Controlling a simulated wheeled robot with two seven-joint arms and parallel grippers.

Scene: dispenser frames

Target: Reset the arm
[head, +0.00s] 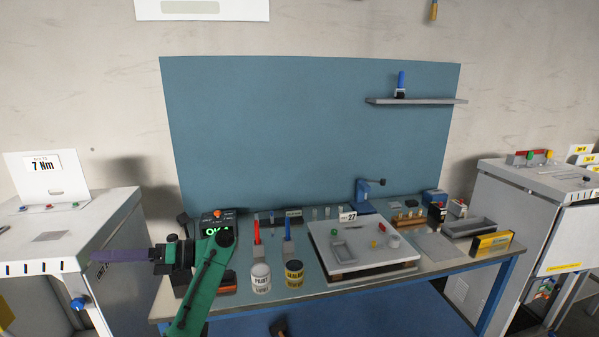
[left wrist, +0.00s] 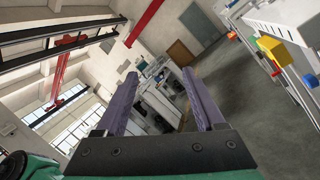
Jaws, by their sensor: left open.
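My left arm, green, comes up from the bottom of the head view, in front of the left end of the workbench. My left gripper (head: 96,256), with purple fingers, points to the left, in front of or over the white cabinet's right side. In the left wrist view the two fingers of the left gripper (left wrist: 159,82) stand apart with nothing between them, and the hall's floor and far equipment show beyond. My right gripper is not in view.
The workbench (head: 330,290) holds a white tray marked 27 (head: 338,262), a paint can (head: 261,279), a sealant can (head: 294,275) and a display reading OK (head: 217,232), partly behind my arm. White cabinets stand left (head: 110,225) and right (head: 515,215). A blue panel (head: 300,130) rises behind.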

